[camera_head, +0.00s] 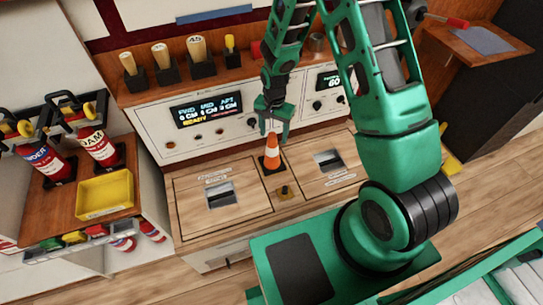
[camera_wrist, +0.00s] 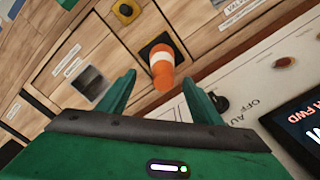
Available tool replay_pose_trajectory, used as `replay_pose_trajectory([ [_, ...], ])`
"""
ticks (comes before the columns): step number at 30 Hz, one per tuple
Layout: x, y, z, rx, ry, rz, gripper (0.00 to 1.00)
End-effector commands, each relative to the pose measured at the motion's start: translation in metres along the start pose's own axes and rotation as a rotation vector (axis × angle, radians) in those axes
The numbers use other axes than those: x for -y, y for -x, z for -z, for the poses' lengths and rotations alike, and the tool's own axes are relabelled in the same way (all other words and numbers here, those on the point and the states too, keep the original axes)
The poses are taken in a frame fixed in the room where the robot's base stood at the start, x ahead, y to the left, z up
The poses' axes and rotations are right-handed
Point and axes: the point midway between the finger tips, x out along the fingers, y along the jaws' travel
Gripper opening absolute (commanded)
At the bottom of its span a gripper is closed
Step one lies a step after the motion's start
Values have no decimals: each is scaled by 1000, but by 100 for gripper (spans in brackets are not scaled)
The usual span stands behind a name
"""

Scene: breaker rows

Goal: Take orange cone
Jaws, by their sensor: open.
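The orange cone (camera_head: 272,150) with a white band stands upright on a dark square base on the wooden counter, between two panels with slots. In the wrist view the cone (camera_wrist: 161,67) shows beyond and between my fingertips, its tip pointing toward me. My gripper (camera_head: 274,126) is open and points down, close above the cone's tip. Its two green fingers (camera_wrist: 157,85) lie on either side of the cone in the wrist view, with nothing held between them. I cannot tell from these views whether a finger touches the cone.
A white console with a display (camera_head: 207,110) and knobs stands right behind the cone. Several wooden-handled items stand on the shelf above. A yellow tray (camera_head: 104,194) and red bottles (camera_head: 99,146) are at the left.

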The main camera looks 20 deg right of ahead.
Motion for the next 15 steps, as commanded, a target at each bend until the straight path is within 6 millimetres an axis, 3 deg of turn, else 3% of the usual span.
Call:
replay_pose_trajectory([
  [8, 1, -18, 0, 0, 1, -1, 59],
  [15, 5, -50, -1, 2, 0, -3, 59],
])
